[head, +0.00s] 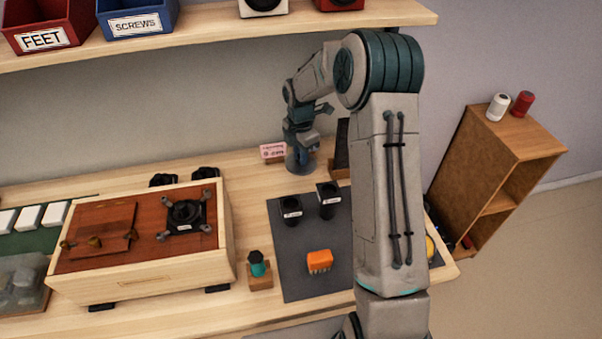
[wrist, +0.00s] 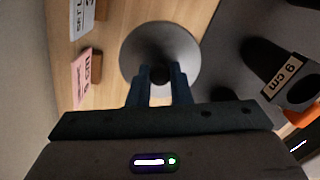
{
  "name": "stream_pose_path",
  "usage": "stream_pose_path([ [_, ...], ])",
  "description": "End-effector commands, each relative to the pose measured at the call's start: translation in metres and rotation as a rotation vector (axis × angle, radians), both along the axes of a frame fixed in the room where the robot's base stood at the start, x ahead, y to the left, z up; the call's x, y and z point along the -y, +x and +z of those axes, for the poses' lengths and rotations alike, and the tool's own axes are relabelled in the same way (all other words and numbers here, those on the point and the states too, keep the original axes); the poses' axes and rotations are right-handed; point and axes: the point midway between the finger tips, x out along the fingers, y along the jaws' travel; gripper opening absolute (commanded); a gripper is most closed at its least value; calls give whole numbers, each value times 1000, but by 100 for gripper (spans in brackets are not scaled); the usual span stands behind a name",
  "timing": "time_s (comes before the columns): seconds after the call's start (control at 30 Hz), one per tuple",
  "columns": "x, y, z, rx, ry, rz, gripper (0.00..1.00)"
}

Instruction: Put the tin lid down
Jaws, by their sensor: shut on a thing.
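The tin lid (wrist: 160,38) is a round grey disc with a dark knob at its middle, seen from above in the wrist view. My gripper (wrist: 160,76) is shut on that knob, with one finger on each side. In the head view the lid (head: 300,164) shows below my gripper (head: 301,148) at the back of the workbench, left of my forearm. The lid is over bare wood or very near it. I cannot tell whether its underside touches the bench. My fingers hide part of the knob.
A pink card sign (head: 273,151) stands just left of the lid. A dark mat (head: 290,270) in front holds two black cups (head: 291,210) and an orange brush-like block (head: 319,262). A wooden box (head: 150,270) stands at left. A shelf (head: 220,30) hangs above.

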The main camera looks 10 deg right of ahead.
Motion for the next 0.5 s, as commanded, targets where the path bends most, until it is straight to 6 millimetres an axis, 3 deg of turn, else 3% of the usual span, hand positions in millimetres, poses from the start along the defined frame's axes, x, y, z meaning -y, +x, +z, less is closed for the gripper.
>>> stream_pose_path([
  [0.1,0,-1,-21,-4,-1,-1,0],
  [0.37,0,-1,-44,-3,-1,-2,0],
  [0.5,0,-1,-64,-4,-1,-3,0],
])
